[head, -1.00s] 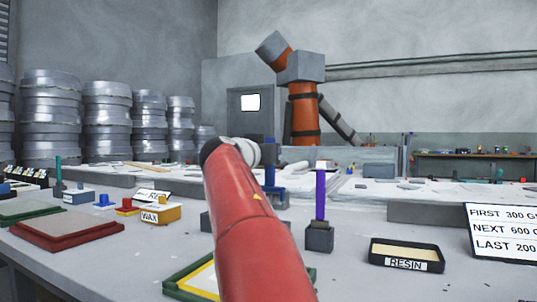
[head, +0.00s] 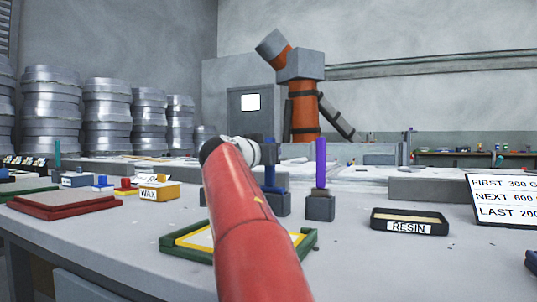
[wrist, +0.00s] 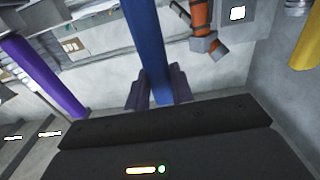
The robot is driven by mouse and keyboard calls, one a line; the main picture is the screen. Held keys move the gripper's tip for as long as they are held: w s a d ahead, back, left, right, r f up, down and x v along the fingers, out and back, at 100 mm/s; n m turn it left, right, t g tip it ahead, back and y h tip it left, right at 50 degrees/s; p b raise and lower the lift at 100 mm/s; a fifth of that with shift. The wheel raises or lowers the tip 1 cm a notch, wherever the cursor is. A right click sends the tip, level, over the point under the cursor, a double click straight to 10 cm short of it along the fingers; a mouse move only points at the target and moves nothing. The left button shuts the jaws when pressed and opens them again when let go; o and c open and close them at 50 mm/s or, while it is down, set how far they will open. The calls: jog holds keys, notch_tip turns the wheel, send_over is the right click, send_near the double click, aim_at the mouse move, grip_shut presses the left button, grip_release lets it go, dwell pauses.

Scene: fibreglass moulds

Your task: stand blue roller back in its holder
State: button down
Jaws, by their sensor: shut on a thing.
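The blue roller (head: 270,177) is upright in my gripper (head: 264,152). The wrist view shows the blue roller (wrist: 147,40) between the two fingers (wrist: 158,90), which are shut on it. In the head view, its lower end is right at a dark grey block holder (head: 283,204), partly hidden by my red arm. I cannot tell whether the end is inside the holder or just above or in front of it. A purple roller (head: 320,165) stands upright in a similar holder (head: 320,207) just to the right. It also shows at left in the wrist view (wrist: 42,75).
A yellow upright thing (wrist: 303,38) is at the wrist view's right edge. A green-framed tray (head: 176,245) lies under my arm. A resin tray (head: 409,228) and a text board (head: 505,200) are at right, a yellow wax box (head: 159,191) at left. The table front right is clear.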

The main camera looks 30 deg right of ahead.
jog(key=shift+f+b, duration=0.3)
jog(key=shift+f, duration=0.5)
dwell(0.6)
jog(key=c, duration=1.1)
grip_release()
jog(key=v, duration=0.8)
